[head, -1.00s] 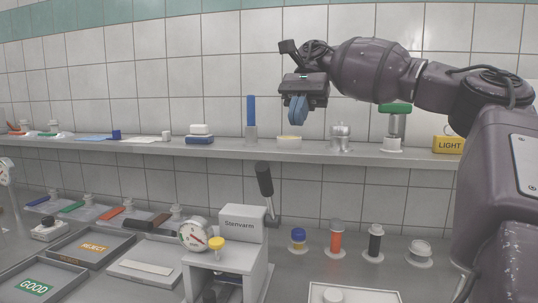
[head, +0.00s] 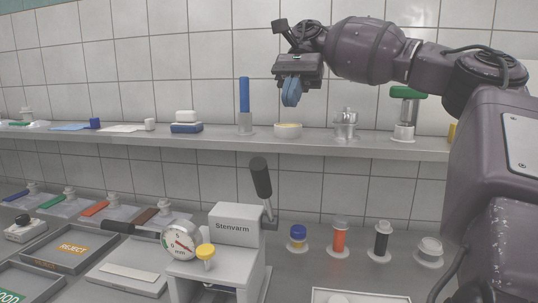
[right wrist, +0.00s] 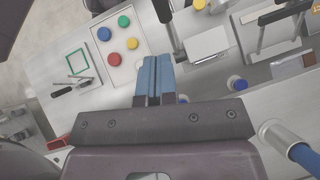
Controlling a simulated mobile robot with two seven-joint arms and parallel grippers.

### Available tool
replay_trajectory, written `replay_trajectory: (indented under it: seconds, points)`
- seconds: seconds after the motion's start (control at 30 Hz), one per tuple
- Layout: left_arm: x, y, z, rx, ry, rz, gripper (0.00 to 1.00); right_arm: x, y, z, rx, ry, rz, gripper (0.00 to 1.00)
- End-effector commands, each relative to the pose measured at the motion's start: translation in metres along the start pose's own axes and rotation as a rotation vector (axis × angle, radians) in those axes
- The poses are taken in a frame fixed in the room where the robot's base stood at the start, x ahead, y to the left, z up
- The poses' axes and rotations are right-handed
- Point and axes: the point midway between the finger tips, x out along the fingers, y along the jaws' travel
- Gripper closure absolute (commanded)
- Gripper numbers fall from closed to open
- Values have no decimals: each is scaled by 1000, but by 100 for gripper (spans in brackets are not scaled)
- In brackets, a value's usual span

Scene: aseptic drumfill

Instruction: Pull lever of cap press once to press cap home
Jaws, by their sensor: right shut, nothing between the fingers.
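The cap press is a pale grey block labelled Stenvarm (head: 234,229), standing on the bench at the lower middle of the head view. A round dial gauge (head: 178,242) and a yellow cap (head: 205,251) are at its front left. Its lever (head: 261,178) has a thick black grip, rises from the right side and leans slightly left at the top. My right gripper (head: 290,92) appears above the lever in the picture, apart from it, with blue fingers closed and empty. The fingers also show in the right wrist view (right wrist: 153,80). My left gripper is out of view.
A shelf (head: 300,140) runs along the tiled wall, bearing a blue-topped cylinder (head: 244,105), a bowl (head: 288,130) and a green-topped item (head: 407,92). Small jars, including an orange one (head: 339,237), stand right of the press. Trays, including REJECT (head: 72,246), lie left.

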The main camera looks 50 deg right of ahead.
Motion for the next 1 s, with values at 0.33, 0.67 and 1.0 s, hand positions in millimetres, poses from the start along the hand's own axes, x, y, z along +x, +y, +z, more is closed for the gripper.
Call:
replay_trajectory:
  seconds: [0.33, 0.67, 1.0]
  points:
    - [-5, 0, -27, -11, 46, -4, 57, 29, 3, 4, -3, 2, 0, 100]
    - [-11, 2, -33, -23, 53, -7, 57, 88, 2, 1, 1, 1, 3, 100]
    - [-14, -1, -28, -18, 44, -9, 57, 132, 0, 7, 1, 0, 2, 100]
